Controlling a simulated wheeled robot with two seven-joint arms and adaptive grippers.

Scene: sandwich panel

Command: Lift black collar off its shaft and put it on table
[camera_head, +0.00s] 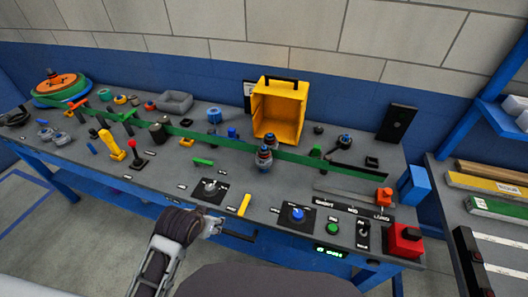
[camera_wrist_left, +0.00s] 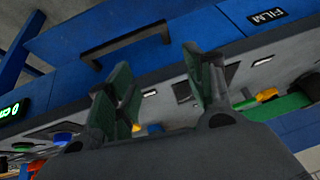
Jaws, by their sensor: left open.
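Several small dark parts stand on the grey table (camera_head: 300,200) in the head view. One is a dark round part (camera_head: 344,141) on a base at the back right; another is a dark cylinder (camera_head: 157,133) at the left. I cannot tell which is the black collar on its shaft. My left gripper (camera_head: 218,226) is at the table's front edge, well short of these parts. In the left wrist view its two green-grey fingers (camera_wrist_left: 160,88) are apart with nothing between them. My right gripper is not in view.
A yellow open bin (camera_head: 279,108) stands at the back. A green strip (camera_head: 225,138) runs across the tabletop. A yellow lever (camera_head: 110,145) and red-knobbed joystick (camera_head: 135,154) rise at the left. A blue knob (camera_head: 297,214) and red box (camera_head: 404,240) lie front right.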

